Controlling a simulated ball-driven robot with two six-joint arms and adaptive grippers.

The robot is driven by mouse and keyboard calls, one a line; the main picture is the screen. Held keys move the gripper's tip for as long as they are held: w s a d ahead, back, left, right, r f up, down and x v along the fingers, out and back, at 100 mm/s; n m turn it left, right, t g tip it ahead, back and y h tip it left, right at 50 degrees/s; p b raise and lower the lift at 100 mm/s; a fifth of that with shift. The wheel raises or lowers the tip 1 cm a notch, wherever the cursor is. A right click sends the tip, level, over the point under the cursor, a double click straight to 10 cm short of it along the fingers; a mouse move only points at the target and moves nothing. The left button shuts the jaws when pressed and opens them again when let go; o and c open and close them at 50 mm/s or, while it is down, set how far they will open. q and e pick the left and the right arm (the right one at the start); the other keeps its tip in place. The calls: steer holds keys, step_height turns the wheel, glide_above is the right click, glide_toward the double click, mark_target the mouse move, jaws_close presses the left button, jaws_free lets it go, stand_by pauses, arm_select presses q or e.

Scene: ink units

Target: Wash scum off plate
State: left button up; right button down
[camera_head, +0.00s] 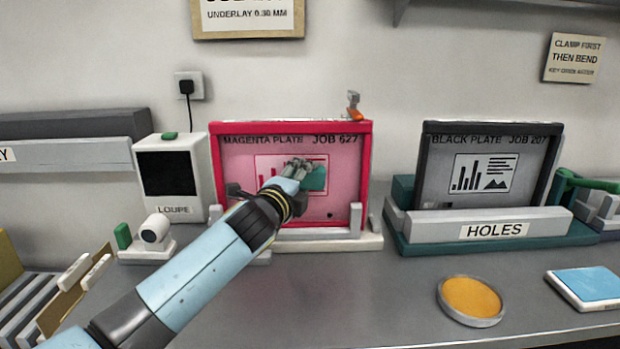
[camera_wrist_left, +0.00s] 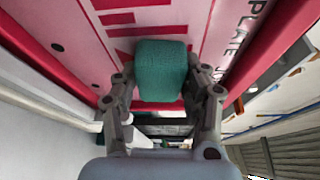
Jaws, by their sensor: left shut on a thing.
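The magenta plate (camera_head: 240,150) stands upright in a red frame on a pale stand at the centre of the bench. It carries a printed box with bars, and a small dark spot shows low on its face. My left gripper (camera_head: 303,172) is in front of the plate, shut on a green block-like pad (camera_head: 316,179). In the left wrist view the pad (camera_wrist_left: 161,70) sits between both fingers (camera_wrist_left: 163,90), against or very close to the plate face (camera_wrist_left: 112,40); I cannot tell if it touches. My arm hides the plate's lower left. My right gripper is not in view.
The black plate (camera_head: 435,165) stands in a holder marked HOLES (camera_head: 490,228) to the right. A loupe box (camera_head: 167,178) stands left. A round orange dish (camera_head: 472,297) and a blue pad (camera_head: 590,284) lie front right. The bench between dish and arm is clear.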

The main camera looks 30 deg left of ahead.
arm_select(q)
steer(key=s+a, duration=0.2)
steer(key=a, duration=0.2)
steer(key=shift+s+a, duration=0.25)
steer(key=shift+s, duration=0.15)
steer(key=s+d, duration=0.3)
steer(key=s, duration=0.2)
stand_by(0.5)
steer(key=shift+s+d, duration=0.1)
steer(key=shift+s+d, duration=0.4)
steer(key=shift+s, duration=0.25)
steer(key=shift+s+d, duration=0.4)
steer(key=shift+s, duration=0.2)
